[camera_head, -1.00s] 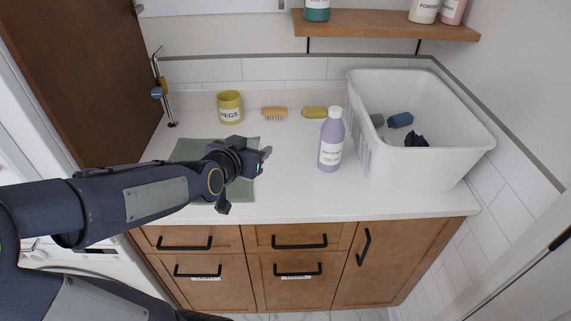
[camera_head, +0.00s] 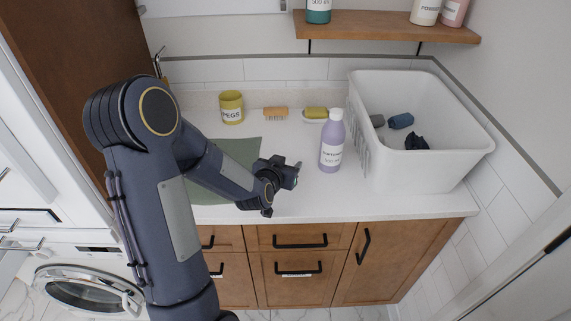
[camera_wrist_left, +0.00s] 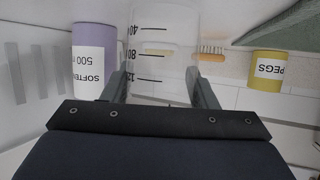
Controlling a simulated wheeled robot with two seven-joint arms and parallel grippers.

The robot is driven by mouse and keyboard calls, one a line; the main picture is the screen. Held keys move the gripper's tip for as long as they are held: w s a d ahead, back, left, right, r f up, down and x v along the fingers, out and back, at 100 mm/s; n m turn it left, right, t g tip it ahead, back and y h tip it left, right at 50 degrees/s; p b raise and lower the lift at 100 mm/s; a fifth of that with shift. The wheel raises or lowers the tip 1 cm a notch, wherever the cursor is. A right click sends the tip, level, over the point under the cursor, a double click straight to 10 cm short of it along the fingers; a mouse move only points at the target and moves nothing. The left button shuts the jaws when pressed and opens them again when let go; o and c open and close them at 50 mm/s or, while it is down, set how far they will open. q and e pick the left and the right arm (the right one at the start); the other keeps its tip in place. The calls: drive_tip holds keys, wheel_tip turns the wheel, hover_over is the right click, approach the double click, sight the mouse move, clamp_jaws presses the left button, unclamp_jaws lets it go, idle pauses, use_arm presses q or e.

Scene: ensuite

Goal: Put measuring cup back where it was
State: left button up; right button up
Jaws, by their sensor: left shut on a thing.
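The measuring cup (camera_wrist_left: 165,35) is clear, with black marks reading 40, 80 and 120. It shows large in the left wrist view, between the fingers of my left gripper (camera_wrist_left: 158,85), which is shut on it. In the head view my left gripper (camera_head: 288,172) is over the counter, just left of the lilac softener bottle (camera_head: 331,143). The cup cannot be made out clearly there. I cannot tell whether its base touches the counter. My right gripper is out of view.
A green mat (camera_head: 238,152) lies left on the counter (camera_head: 300,204). A yellow pegs pot (camera_head: 231,106), a brush (camera_head: 275,113) and a yellow sponge (camera_head: 316,113) stand along the back. A white basket (camera_head: 415,165) with dark cloths fills the right. Bare counter lies at the front.

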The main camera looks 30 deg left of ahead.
use_arm(q)
drive_tip(key=shift+f, duration=0.15)
drive_tip(key=o, duration=1)
drive_tip(key=shift+r, duration=0.2)
drive_tip(key=s+d+r+g+h, duration=0.2)
drive_tip(key=s+d, duration=0.2)
drive_tip(key=s, duration=0.6)
drive_tip(key=s+d+r+g+h, duration=0.2)
drive_tip(key=s+d+r+g, duration=0.1)
drive_tip(key=s, duration=0.6)
drive_tip(key=s+d+r+g+h+b, duration=0.1)
drive_tip(key=s+d, duration=0.4)
drive_tip(key=s, duration=0.5)
drive_tip(key=shift+s+r+g+h, duration=0.3)
drive_tip(key=shift+r+g+h, duration=0.1)
drive_tip(key=shift+r+g, duration=0.35)
drive_tip(key=shift+f, duration=0.1)
